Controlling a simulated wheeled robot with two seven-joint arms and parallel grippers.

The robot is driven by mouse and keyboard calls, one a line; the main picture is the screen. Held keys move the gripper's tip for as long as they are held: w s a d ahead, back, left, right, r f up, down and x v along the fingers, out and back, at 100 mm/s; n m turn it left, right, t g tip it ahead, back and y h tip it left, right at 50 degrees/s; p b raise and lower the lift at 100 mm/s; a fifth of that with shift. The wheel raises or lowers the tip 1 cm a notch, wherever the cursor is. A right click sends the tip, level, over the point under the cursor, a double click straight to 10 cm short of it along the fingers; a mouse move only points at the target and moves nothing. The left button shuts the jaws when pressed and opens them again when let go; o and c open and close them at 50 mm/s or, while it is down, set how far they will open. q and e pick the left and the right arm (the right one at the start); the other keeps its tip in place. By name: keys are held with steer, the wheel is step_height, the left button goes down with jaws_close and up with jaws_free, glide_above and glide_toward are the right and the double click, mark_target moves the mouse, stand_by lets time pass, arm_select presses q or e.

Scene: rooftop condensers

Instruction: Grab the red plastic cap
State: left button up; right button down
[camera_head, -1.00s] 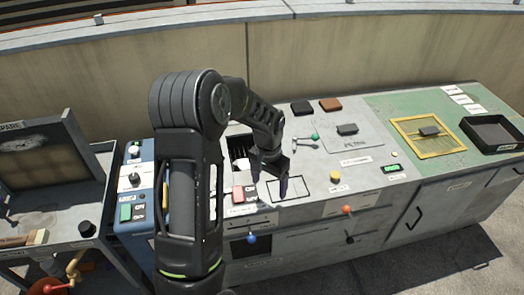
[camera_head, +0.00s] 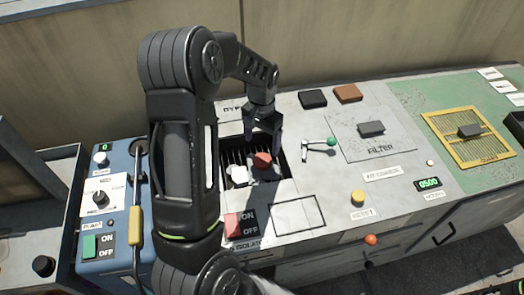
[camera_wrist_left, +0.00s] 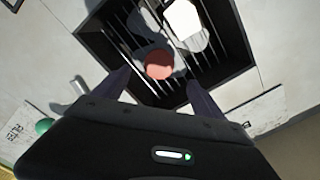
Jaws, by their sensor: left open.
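The red plastic cap (camera_head: 262,160) lies in the dark slatted recess (camera_head: 283,177) in the grey bench top. It also shows in the left wrist view (camera_wrist_left: 158,64), round and red, just ahead of my fingers. My left gripper (camera_head: 264,140) is open and empty over the recess, close to the cap. In the left wrist view its two fingertips (camera_wrist_left: 156,78) are spread to either side of the cap's near edge. Whether they touch it I cannot tell.
A white object (camera_head: 238,174) sits beside the cap in the recess, also at the top of the wrist view (camera_wrist_left: 184,22). A green-knobbed lever (camera_head: 331,141) stands to the right. A red isolator switch (camera_head: 233,224) is in front. Dark and brown blocks (camera_head: 347,93) lie behind.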

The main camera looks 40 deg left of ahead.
mark_target(262, 160)
arm_select(q)
steer(key=shift+s+r, duration=0.1)
steer(key=shift+f, duration=1.35)
step_height(262, 160, down, 5)
steer(key=shift+d+f+p, duration=0.1)
steer(key=shift+p, duration=0.4)
steer(key=shift+c, duration=0.3)
steer(key=c, duration=1.3)
